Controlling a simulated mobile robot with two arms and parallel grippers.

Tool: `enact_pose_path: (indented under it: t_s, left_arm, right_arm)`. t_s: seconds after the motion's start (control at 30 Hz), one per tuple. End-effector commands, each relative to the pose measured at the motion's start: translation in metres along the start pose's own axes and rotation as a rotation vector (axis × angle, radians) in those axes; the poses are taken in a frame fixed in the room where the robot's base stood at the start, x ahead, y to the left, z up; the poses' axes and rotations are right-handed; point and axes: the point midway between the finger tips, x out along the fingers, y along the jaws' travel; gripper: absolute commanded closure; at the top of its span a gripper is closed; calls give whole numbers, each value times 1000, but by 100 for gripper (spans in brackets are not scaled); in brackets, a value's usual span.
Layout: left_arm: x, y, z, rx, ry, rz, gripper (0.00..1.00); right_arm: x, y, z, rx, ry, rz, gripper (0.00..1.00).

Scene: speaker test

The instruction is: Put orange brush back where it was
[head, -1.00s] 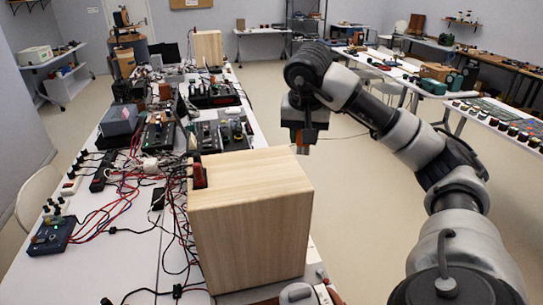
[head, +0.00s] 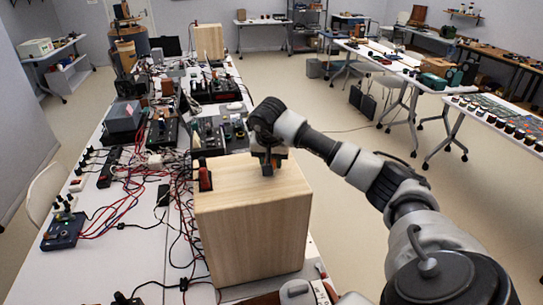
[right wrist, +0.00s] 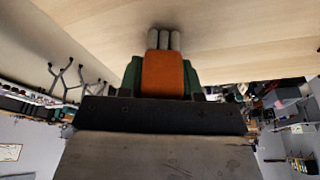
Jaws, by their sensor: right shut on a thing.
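My right gripper (head: 267,168) is over the top of the pale wooden box (head: 252,230) in the head view, pointing down. In the right wrist view it is shut on the orange brush (right wrist: 162,75), with a green piece on each side of it. Several grey rounded ends (right wrist: 163,40) of the brush point at the pale wood surface (right wrist: 235,35). I cannot tell whether they touch it. The brush itself is mostly hidden by the gripper in the head view. My left gripper is not in view.
A red and black part (head: 205,178) stands at the box's left edge. The white table (head: 100,260) left of it is crowded with cables, a blue device (head: 63,231) and electronics. A second wooden box (head: 209,41) stands at the far end. The floor to the right is open.

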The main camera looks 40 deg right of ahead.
Motion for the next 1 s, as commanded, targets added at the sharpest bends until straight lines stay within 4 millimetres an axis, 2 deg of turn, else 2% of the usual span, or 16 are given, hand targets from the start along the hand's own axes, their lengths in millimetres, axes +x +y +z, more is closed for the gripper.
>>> enact_pose_path:
  t_s: [0.3, 0.33, 0.5, 0.83, 1.0]
  left_arm:
    - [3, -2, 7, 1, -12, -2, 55]
    - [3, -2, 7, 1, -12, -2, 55]
    - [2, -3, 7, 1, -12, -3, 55]
    - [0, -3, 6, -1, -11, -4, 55]
    - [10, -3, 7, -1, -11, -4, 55]
  right_arm:
    - [3, 0, 1, 0, 1, 0, 88]
    - [4, 0, 1, 0, 1, 0, 65]
    - [3, 0, 1, 0, 0, 0, 41]
    - [-2, 0, 0, 0, 1, -2, 41]
    - [-25, 0, -1, 0, 5, -4, 41]
